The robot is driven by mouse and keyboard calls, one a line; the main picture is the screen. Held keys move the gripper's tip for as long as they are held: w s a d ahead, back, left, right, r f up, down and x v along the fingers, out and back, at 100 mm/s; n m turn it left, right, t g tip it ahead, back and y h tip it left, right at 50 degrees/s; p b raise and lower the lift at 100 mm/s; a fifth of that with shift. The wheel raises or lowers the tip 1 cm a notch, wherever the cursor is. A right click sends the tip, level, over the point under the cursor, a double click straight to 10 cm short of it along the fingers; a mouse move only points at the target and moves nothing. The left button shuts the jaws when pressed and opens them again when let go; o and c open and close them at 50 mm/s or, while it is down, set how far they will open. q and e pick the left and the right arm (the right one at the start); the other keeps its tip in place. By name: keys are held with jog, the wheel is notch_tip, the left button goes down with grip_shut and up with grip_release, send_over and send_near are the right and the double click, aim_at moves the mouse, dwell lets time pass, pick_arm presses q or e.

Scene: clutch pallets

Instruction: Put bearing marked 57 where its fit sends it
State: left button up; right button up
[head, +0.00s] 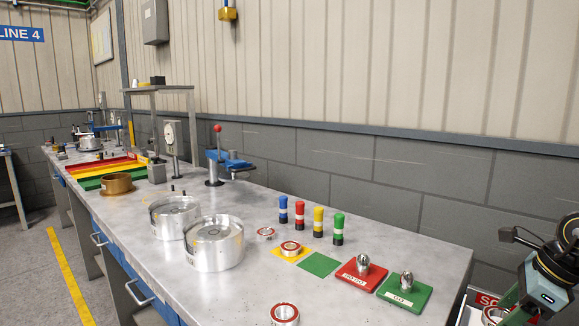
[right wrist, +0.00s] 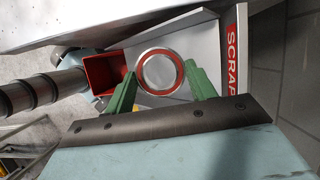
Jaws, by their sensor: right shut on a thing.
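My right gripper (right wrist: 160,88) has its green fingers shut on a bearing (right wrist: 160,56), a metal ring with a red seal. In the head view this gripper is at the lower right corner, past the table's right end, and the bearing's number cannot be read. Below the bearing in the right wrist view is a grey bin (right wrist: 215,62) with a red SCRAP label (right wrist: 232,45). A red plate marked NO GO (head: 352,277) and a green plate marked GO (head: 413,297) each carry a metal gauge. A yellow mat (head: 277,256) bears another bearing (head: 291,248); a green mat (head: 320,265) is empty.
Loose bearings lie on the table, one near the front edge (head: 285,314) and one behind the yellow mat (head: 266,233). Several coloured cylinders (head: 318,221) stand at the back. Two metal housings (head: 214,245) stand left. A red open box (right wrist: 103,70) is beside the scrap bin.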

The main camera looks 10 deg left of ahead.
jog(key=d+f+m+b, duration=0.1)
jog(key=f+b, duration=0.1)
jog(key=d+f+m+t+b, duration=0.1)
jog(key=f+b, duration=0.1)
jog(key=w+d+f+m+h+b, duration=0.1)
jog(key=d+m+b, duration=0.1)
jog(key=shift+f, duration=0.4)
pick_arm(q)
jog(key=w+d+r+t, duration=0.1)
jog(key=w+d+r, duration=0.3)
jog(key=w+r, duration=0.5)
jog(key=shift+w+d+r, duration=0.15)
jog(key=shift+r, duration=1.35)
pick_arm(e)
jog(key=shift+f, duration=0.15)
jog(key=o, duration=1.3)
jog(key=shift+d, duration=0.1)
